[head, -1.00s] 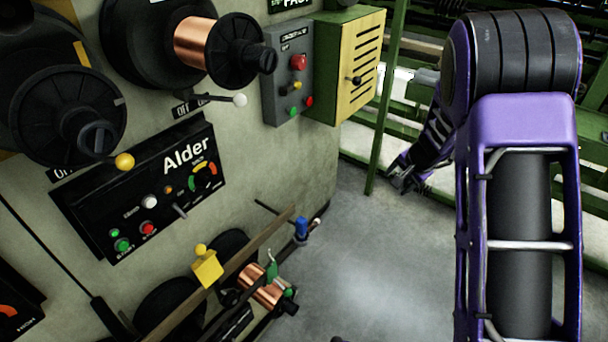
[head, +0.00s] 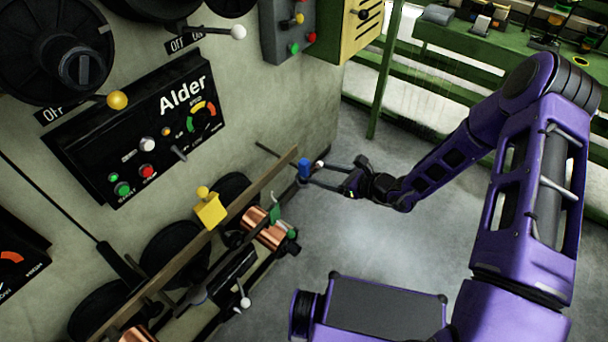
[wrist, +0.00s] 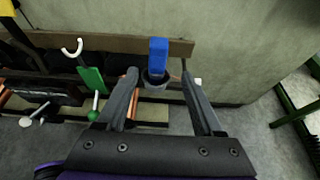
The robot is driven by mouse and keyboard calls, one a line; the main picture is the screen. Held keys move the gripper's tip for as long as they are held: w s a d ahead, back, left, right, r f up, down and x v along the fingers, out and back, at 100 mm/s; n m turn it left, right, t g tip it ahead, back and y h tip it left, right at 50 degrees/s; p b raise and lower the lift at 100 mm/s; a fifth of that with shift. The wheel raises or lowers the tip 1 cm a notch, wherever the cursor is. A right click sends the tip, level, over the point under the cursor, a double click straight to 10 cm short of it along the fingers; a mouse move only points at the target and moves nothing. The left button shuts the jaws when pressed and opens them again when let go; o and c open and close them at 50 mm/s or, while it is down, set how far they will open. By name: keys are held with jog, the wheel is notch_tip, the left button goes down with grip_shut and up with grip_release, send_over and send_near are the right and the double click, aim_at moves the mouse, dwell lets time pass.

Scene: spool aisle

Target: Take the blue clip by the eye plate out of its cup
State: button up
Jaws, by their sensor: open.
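The blue clip (head: 304,168) stands upright at the right end of the long rail, low on the machine. In the wrist view the blue clip (wrist: 158,56) rises out of a dark round cup (wrist: 155,82). My gripper (head: 318,173) has its two long fingers apart, one on either side of the clip and cup in the picture. In the wrist view my gripper (wrist: 159,73) is open and empty, with the clip between the finger lines near the tips. I cannot tell whether a finger touches the cup. The eye plate is not clearly distinguishable.
The brown rail (head: 240,226) runs behind the cup. A green hook piece (wrist: 90,78) stands left of my left finger, and a yellow block (head: 210,210) sits farther along the rail. Copper spools (head: 268,228) lie below. Open floor (head: 370,240) is to the right.

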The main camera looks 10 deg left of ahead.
aim_at(309, 171)
jog(key=x, duration=0.5)
jog(key=shift+a+f, duration=0.1)
jog(key=shift+f, duration=0.05)
jog(key=b+x, duration=0.1)
jog(key=x, duration=0.4)
jog(key=shift+a+f, duration=0.15)
jog(key=shift+f, duration=0.05)
grip_shut()
